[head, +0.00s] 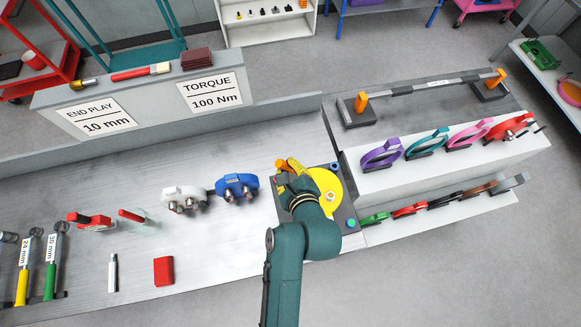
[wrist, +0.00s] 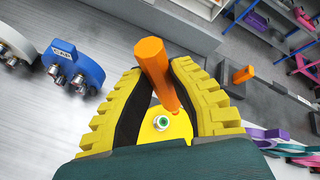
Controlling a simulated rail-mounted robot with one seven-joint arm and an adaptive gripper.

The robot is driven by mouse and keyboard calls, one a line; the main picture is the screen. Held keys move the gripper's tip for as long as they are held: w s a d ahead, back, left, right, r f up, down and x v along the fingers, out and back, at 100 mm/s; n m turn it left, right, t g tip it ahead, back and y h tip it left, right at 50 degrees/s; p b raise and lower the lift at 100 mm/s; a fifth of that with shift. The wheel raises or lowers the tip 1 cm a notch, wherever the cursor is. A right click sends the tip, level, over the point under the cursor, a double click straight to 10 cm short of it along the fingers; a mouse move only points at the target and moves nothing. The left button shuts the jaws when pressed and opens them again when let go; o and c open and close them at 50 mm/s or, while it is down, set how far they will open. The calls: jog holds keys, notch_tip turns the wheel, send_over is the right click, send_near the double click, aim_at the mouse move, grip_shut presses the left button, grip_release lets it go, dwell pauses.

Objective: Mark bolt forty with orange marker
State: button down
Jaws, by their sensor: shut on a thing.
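My gripper (head: 292,182) is shut on an orange marker (wrist: 155,70), which sticks out between the yellow fingers (wrist: 150,100) in the wrist view. In the head view the marker (head: 282,164) shows at the fingertips, over the left part of a dark plate (head: 343,212). A yellow disc (head: 327,183) lies on this plate, partly hidden by my arm. In the wrist view a bolt with a green ring (wrist: 161,123) shows on the yellow disc (wrist: 178,127), between the fingers. I cannot read a number on any bolt.
Blue (head: 237,186) and white (head: 185,197) tools stand left of the plate. A stepped rack (head: 400,180) with coloured tools is close on the right. A red block (head: 163,270) and a white marker-like stick (head: 112,272) lie at the front left. Bench between is clear.

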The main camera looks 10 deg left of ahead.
jog(key=shift+r+p, duration=0.25)
jog(key=shift+p, duration=0.05)
notch_tip(320, 180, down, 6)
jog(key=b, duration=0.2)
jog(key=shift+b, duration=0.35)
jog(key=shift+r+p, duration=0.1)
jog(key=shift+p, duration=0.8)
jog(key=shift+f+b, duration=0.4)
jog(key=shift+f, duration=0.3)
dwell(0.7)
jog(key=shift+d+r, duration=0.1)
jog(key=shift+d, duration=0.05)
jog(key=shift+w+d+p, duration=0.15)
jog(key=shift+d+p, duration=0.1)
jog(key=shift+p, duration=0.05)
jog(key=shift+d, duration=0.1)
